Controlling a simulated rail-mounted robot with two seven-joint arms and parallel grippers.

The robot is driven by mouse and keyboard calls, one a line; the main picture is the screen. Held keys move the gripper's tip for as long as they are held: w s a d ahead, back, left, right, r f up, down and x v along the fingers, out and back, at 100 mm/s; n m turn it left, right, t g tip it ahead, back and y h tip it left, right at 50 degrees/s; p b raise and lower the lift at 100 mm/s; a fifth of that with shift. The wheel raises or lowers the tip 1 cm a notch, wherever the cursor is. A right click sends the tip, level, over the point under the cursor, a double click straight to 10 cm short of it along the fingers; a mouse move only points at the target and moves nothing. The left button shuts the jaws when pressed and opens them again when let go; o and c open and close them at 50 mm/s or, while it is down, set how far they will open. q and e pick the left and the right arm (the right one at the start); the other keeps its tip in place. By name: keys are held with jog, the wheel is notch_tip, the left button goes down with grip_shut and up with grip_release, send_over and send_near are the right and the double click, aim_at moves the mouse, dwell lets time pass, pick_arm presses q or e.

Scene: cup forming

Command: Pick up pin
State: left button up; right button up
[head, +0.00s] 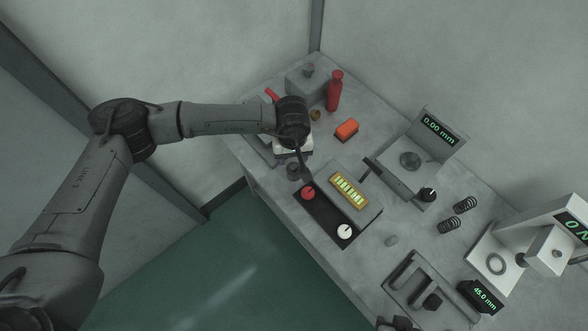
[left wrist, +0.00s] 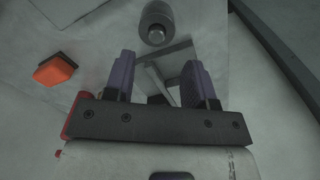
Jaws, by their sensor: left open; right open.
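No part is clearly recognisable as the pin; a short dark grey cylinder (head: 293,172) near the table's left edge could be it. A grey cylinder with a round end (left wrist: 156,22) shows beyond the fingers in the left wrist view and looks like the same piece. My left gripper (left wrist: 158,80) is open, its two fingers apart with nothing gripped between them. In the head view my left gripper (head: 303,165) is mostly hidden under its wrist, close beside the dark cylinder.
An orange block (head: 346,129) and a red bottle (head: 335,91) stand right of my left wrist. A panel with red and white knobs (head: 326,219) lies in front. A gauge (head: 437,128), springs (head: 450,224) and a slotted fixture (head: 408,280) occupy the right side.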

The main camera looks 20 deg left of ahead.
aim_at(294, 166)
pick_arm(q)
jog(key=shift+w+d+f, duration=0.1)
jog(key=shift+f, duration=1.25)
jog(key=shift+d+f, duration=0.1)
jog(key=shift+f, duration=1.2)
grip_shut()
